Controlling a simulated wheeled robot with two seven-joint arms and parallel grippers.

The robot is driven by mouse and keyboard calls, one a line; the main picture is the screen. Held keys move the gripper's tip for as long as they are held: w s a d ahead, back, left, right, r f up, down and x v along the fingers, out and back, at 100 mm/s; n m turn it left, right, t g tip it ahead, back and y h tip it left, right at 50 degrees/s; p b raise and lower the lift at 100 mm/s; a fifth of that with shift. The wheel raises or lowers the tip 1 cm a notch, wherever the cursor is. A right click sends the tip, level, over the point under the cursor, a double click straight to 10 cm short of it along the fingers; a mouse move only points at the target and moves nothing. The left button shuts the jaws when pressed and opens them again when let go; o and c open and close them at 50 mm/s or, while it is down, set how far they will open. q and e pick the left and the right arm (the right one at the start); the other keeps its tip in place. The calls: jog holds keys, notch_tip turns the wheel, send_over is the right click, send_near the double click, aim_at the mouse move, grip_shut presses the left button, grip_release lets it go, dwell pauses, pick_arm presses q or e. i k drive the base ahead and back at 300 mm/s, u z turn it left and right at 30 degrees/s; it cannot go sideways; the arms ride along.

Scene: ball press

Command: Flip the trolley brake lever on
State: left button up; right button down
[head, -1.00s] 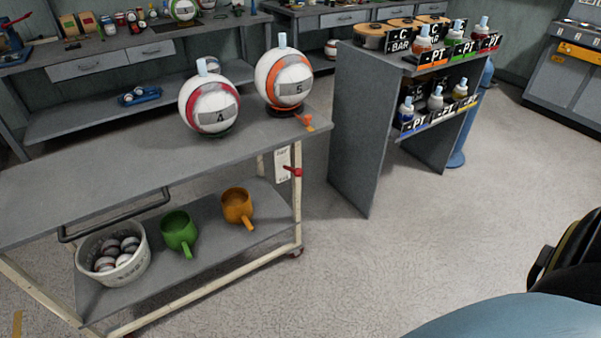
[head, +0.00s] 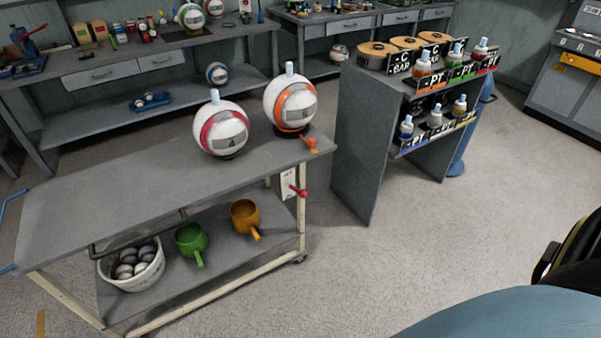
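A grey trolley (head: 130,190) with a cream frame stands at left and centre. On its right end, below the top, is a white plate (head: 287,183) with small print. A red lever (head: 299,191) sticks out from this plate to the right, sloping slightly down; I take it to be the brake lever. The print is too small to read. A smaller orange-red part (head: 309,141) sits on the top's right corner. Neither of my grippers is in view, so nothing is seen touching the lever.
Two capped balls, red-banded (head: 221,129) and orange-banded (head: 290,102), stand on the trolley top. A white bucket of balls (head: 132,266), a green mug (head: 191,240) and an orange mug (head: 245,218) are on its shelf. A bottle rack (head: 352,150) stands right. Floor (head: 330,270) in front is clear.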

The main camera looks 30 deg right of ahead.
aim_at(302, 193)
jog(key=z, duration=0.6)
jog(key=i, duration=0.85)
jog(key=z, duration=0.15)
